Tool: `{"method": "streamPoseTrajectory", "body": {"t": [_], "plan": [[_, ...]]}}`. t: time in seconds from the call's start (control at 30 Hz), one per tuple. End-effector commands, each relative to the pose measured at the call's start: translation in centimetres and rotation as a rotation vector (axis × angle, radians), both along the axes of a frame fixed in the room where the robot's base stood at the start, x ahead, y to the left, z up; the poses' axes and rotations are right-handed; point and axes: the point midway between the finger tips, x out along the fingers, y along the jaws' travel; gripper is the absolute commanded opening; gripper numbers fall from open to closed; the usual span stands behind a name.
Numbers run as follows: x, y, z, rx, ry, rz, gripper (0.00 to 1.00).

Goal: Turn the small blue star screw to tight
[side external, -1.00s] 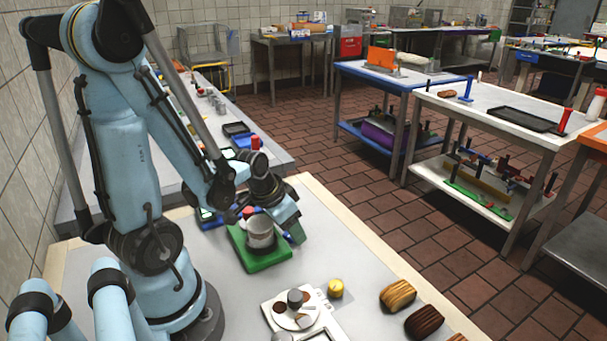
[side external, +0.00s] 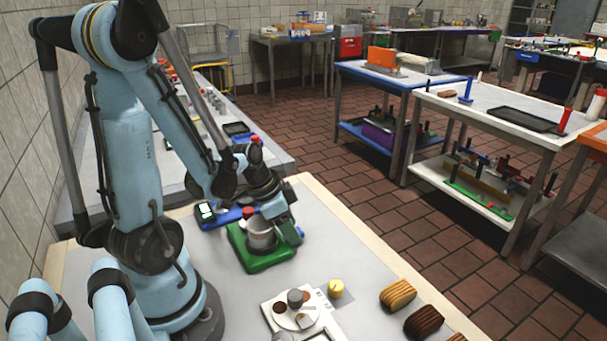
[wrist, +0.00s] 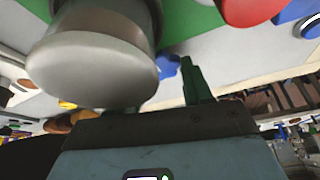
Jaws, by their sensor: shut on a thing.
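The small blue star screw (wrist: 167,66) shows in the wrist view just left of my green fingers, partly hidden by a grey metal cylinder (wrist: 95,75). My gripper (wrist: 189,70) is shut on the star screw, with its fingers close together beside it. In the side external view my gripper (side external: 291,234) is low at the right of the green-based device (side external: 268,261), next to its metal cylinder (side external: 260,233). The screw cannot be made out in that view.

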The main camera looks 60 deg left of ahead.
Motion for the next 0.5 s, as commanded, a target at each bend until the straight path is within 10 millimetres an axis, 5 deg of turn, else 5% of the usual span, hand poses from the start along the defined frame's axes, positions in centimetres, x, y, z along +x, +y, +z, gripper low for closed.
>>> {"method": "streamPoseTrajectory", "body": {"t": [0.27,0.3,0.5], "plan": [[0.02,-0.03,0.0,0.001,0.0,-0.007,0.19],[0.01,-0.02,-0.01,0.001,0.0,-0.007,0.53],[0.0,-0.01,-0.01,0.001,0.0,-0.006,0.75]]}}
